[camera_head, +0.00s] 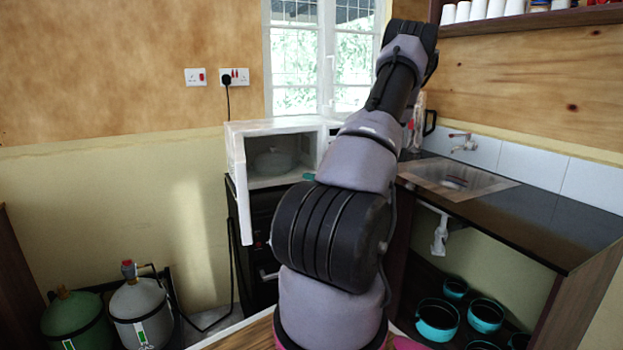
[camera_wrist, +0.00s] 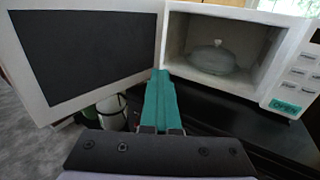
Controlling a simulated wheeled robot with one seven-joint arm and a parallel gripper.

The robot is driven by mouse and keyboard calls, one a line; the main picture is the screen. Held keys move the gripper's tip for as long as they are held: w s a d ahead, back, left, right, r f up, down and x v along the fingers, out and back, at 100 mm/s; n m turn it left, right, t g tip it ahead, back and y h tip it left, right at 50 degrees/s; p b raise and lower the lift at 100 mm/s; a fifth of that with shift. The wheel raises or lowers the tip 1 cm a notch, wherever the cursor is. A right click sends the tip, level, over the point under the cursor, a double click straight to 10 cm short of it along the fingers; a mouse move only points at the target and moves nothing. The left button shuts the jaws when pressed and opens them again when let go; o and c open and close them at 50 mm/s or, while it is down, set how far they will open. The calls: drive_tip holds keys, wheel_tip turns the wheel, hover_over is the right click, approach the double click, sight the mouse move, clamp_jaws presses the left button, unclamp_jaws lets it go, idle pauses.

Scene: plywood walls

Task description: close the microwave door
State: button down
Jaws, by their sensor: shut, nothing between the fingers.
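The white microwave (camera_head: 284,127) stands on a dark cabinet below the window, and its cavity is open with a covered dish (camera_head: 272,163) inside. The microwave door (camera_head: 240,190) stands swung out at the left, seen nearly edge-on. In the wrist view the door (camera_wrist: 85,50) fills the left, with its dark panel facing me, and the cavity with the dish (camera_wrist: 213,58) is at the right. My gripper (camera_wrist: 160,78) has teal fingers that are shut and empty. Its tips appear near the hinge-side edge between door and cavity; I cannot tell if they touch. My arm hides part of the microwave.
A dark counter with a sink (camera_head: 455,180) runs along the right, with teal pots (camera_head: 437,318) below it. Gas cylinders (camera_head: 140,312) stand on the floor at the left. A black cable hangs from the wall socket (camera_head: 234,77) behind the microwave.

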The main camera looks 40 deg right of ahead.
idle(0.7)
drive_tip(key=shift+c, duration=2.4)
unclamp_jaws()
drive_tip(key=v, duration=1)
drive_tip(key=shift+s, duration=0.4)
